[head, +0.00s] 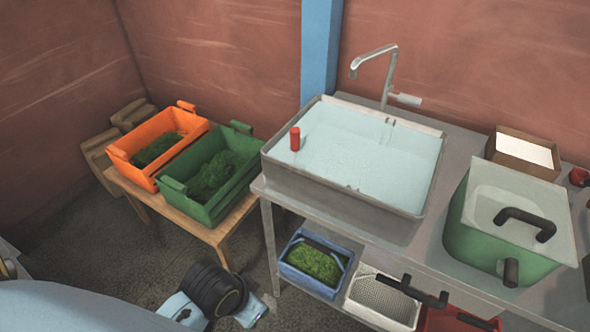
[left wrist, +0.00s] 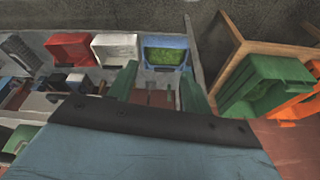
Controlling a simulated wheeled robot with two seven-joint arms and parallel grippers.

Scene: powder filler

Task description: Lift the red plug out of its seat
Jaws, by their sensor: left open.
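The red plug (head: 295,139) is a small upright cylinder near the left end of the grey sink (head: 345,199). Its lower end meets the pale blue water, and its seat cannot be made out. My left gripper's two green fingers (left wrist: 158,70) are apart in the left wrist view, with no object held between them. In the head view the dark wrist part of my left arm is low, left of the counter and well below the plug; its fingers cannot be made out there. The plug cannot be made out in the left wrist view. My right gripper is in neither view.
A faucet (head: 386,72) rises behind the sink. A lidded green container (head: 480,240) and a wooden box (head: 516,168) stand right on the counter. Orange (head: 134,165) and green (head: 212,222) crates sit on a low table left. Blue (head: 302,279), white and red bins are below.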

